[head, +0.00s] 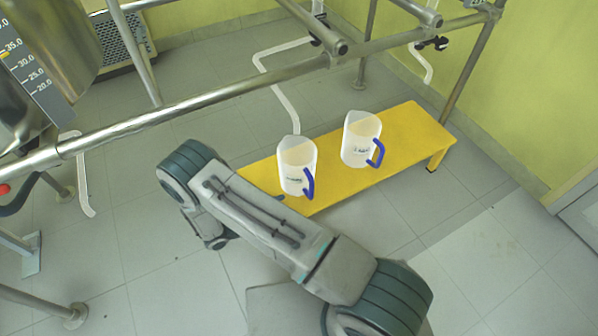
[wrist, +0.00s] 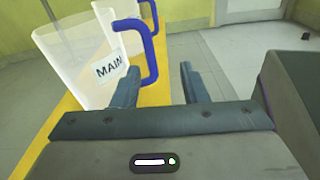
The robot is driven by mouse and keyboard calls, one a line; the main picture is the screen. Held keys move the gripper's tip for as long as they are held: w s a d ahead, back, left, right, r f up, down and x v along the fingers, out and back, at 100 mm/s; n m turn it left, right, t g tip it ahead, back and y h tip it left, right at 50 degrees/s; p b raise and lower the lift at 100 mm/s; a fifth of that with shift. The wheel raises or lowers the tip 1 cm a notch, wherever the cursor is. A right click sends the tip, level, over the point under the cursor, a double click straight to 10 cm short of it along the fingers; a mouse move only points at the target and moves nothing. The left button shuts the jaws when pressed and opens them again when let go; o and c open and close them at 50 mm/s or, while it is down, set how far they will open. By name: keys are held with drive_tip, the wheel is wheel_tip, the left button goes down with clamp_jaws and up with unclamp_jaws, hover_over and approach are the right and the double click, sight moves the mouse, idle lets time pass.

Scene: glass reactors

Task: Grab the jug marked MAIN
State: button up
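The jug marked MAIN (wrist: 88,60) fills the left of the wrist view, a translucent white jug standing upright with a blue handle (wrist: 150,50) on its right side. In the head view it appears to be the left jug (head: 296,160), though its label is too small to read there. My gripper (wrist: 159,77) is open and empty. Its left finger overlaps the jug's lower wall in the picture and its right finger is to the right of the handle. The handle shows between the fingers; contact cannot be told. In the head view my arm mostly hides the gripper.
A second, similar jug (head: 360,138) stands to the right on the same yellow bench (head: 415,130). Metal frame rails (head: 200,102) cross behind and above the bench. A steel vessel (head: 65,45) is at the far left. The floor right of the bench is clear.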

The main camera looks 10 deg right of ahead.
sight(312, 190)
drive_tip(key=w+d+f, duration=0.1)
drive_tip(key=d, duration=0.1)
drive_tip(key=w+d+f+n+t, duration=0.1)
drive_tip(key=d, duration=0.1)
drive_tip(key=w+d+f+n+t, duration=0.1)
drive_tip(key=d, duration=0.1)
drive_tip(key=shift+d+b, duration=0.3)
drive_tip(key=shift+b, duration=0.05)
drive_tip(key=shift+w+b+x, duration=0.15)
drive_tip(key=shift+b+x, duration=0.25)
drive_tip(key=shift+x, duration=0.95)
drive_tip(key=shift+w+b+x, duration=0.2)
drive_tip(key=shift+b+x, duration=0.15)
drive_tip(key=shift+x, duration=1)
drive_tip(key=shift+a+r, duration=0.15)
drive_tip(key=shift+a, duration=0.05)
clamp_jaws()
